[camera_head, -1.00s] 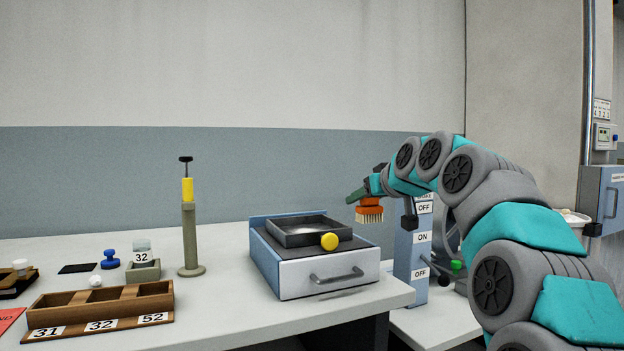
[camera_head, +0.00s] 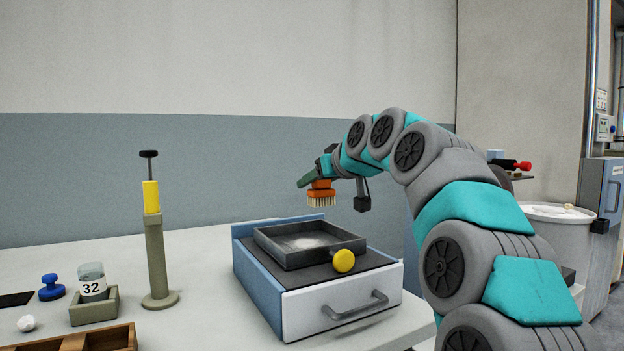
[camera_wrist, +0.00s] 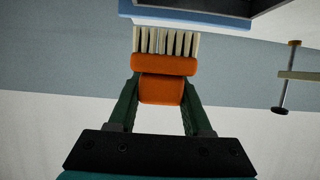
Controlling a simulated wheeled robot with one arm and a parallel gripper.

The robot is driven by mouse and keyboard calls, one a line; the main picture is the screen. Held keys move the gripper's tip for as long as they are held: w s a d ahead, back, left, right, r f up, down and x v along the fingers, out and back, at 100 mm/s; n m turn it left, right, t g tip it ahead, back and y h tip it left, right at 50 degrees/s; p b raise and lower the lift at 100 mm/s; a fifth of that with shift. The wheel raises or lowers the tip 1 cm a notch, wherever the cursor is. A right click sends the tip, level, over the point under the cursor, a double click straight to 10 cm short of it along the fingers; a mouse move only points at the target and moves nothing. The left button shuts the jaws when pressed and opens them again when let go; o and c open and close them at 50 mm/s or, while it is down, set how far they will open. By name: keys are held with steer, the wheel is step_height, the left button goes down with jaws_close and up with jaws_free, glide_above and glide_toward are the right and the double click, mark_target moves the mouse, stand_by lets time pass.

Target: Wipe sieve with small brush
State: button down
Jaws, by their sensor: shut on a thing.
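My gripper (camera_head: 312,181) is shut on the orange grip of the small brush (camera_head: 321,196), whose pale bristles point down. The brush hangs in the air above the back right part of the sieve (camera_head: 345,246), apart from it. The sieve is a dark square-rimmed tray with a whitish patch on its floor and a yellow knob at its front right corner. It sits on top of a blue and white drawer box. In the wrist view, the brush (camera_wrist: 164,66) is between the green fingers of my gripper (camera_wrist: 162,95).
The drawer box (camera_head: 300,308) has a grey front handle. Left of it stand a yellow-and-olive plunger tool (camera_head: 156,250), a jar labelled 32 (camera_head: 92,284), a blue knobbed piece (camera_head: 50,288) and a wooden compartment tray (camera_head: 120,337). A white bin (camera_head: 560,240) stands at the right.

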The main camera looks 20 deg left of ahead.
step_height(320, 180, down, 4)
steer(key=shift+s+f+b, duration=0.1)
steer(key=shift+b, duration=0.6)
steer(key=shift+f+b, duration=0.35)
steer(key=shift+f, duration=0.25)
steer(key=shift+f+b, duration=0.8)
steer(key=shift+f, duration=0.25)
steer(key=shift+a, duration=0.1)
